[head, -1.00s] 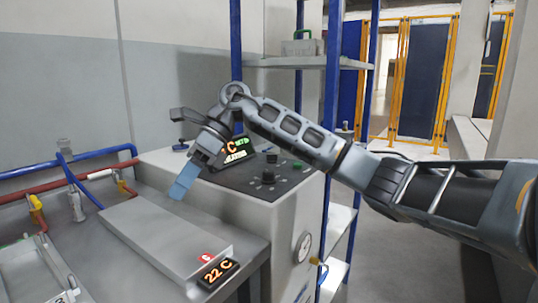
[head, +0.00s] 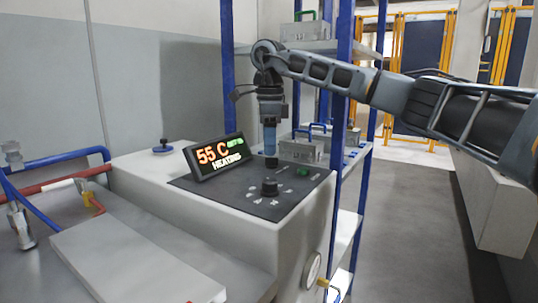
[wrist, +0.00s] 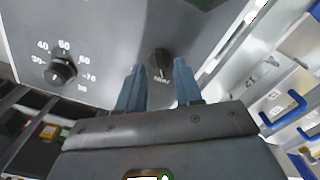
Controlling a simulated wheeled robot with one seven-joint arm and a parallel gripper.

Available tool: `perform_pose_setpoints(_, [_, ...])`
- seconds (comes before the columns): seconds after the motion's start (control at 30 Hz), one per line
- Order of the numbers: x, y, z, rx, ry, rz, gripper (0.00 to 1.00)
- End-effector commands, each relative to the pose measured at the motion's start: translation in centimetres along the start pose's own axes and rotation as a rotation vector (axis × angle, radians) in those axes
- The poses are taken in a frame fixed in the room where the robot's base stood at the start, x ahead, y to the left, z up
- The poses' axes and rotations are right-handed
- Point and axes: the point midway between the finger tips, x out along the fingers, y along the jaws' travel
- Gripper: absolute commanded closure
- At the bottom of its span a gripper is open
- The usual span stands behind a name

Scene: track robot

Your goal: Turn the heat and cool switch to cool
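A dark grey control panel (head: 235,200) tops a white cabinet. In the head view my gripper (head: 271,152) points down over the panel's far part, and a small black knob (head: 271,163) shows just below its fingertips. The wrist view shows that black switch knob (wrist: 159,63) just ahead of the gap between my two blue fingers (wrist: 160,82). The fingers are apart with nothing between them. A label beside the knob is too small to read surely. The display (head: 217,156) reads 55 C and HEATING.
A numbered temperature dial (head: 269,187) stands nearer on the panel; it also shows in the wrist view (wrist: 62,70). A grey plate (head: 135,255) lies front left.

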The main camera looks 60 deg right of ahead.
Motion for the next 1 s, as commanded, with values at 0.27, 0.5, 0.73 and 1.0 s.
perform_pose_setpoints(0.27, [2.7,0.1,0.0,-0.001,-0.001,0.001,0.65])
perform_pose_setpoints(0.5, [2.8,0.1,0.0,-0.001,-0.001,0.001,0.65])
perform_pose_setpoints(0.73, [2.8,0.0,0.0,-0.001,-0.001,0.001,0.82])
perform_pose_setpoints(1.0, [2.8,0.1,0.0,-0.001,-0.001,0.001,1.0])
